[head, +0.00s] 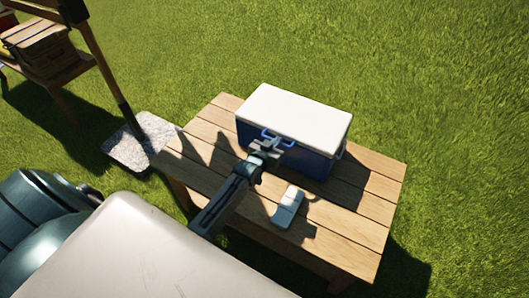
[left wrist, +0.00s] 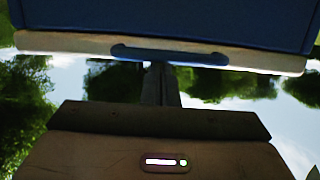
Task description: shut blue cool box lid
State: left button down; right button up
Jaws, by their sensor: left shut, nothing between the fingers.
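The cool box has a blue body (head: 318,163) and a white lid (head: 295,112); it stands on the wooden table (head: 355,222). In the head view the lid lies flat over the body, with no clear gap. My left gripper (head: 266,147) is shut and empty at the front edge of the lid, by a blue handle (head: 277,138). In the left wrist view, which looks upside down, the fingers (left wrist: 160,84) point at the blue handle (left wrist: 168,55) on the lid's edge (left wrist: 70,43). I cannot tell whether they touch. My right gripper is out of view.
A small white item (head: 288,207) lies on the table in front of the cool box, right of my left arm. A stone slab (head: 139,144) lies on the grass left of the table. A wooden stand with a crate (head: 40,47) is at upper left.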

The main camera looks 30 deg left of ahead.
pick_arm(q)
jog(key=p+v, duration=0.1)
jog(key=v, duration=0.8)
jog(key=shift+s, duration=0.15)
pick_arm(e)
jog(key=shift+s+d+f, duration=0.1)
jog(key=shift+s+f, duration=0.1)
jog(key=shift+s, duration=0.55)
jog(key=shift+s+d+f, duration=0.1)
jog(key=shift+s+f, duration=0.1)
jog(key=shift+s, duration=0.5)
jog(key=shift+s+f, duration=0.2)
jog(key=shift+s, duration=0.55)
pick_arm(q)
jog(key=shift+s+r, duration=0.1)
jog(key=shift+r, duration=0.05)
